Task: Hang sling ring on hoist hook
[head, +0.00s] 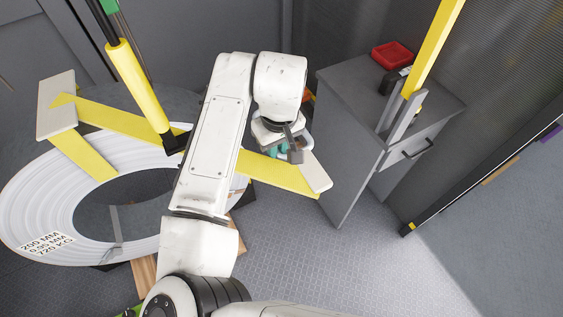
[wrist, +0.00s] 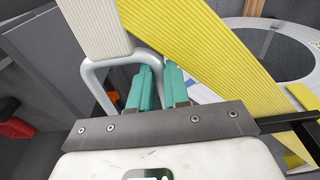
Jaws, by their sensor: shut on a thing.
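My gripper (wrist: 156,86) has teal fingers that are shut on the grey sling ring (wrist: 95,72), a rounded metal loop. The ring sits at the end of a sling with a pale ribbed end (wrist: 93,28) and a yellow strap (wrist: 205,45). The yellow strap (head: 115,120) lies across the coil. I cannot make out the hoist hook for certain in either view.
A large pale coil (head: 40,205) lies on the left. A yellow rod (head: 137,85) stands above it. A grey cabinet (head: 345,150) with a red tray (head: 392,55) is at the right, beside a yellow bar (head: 435,45). The floor (head: 310,260) in front is clear.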

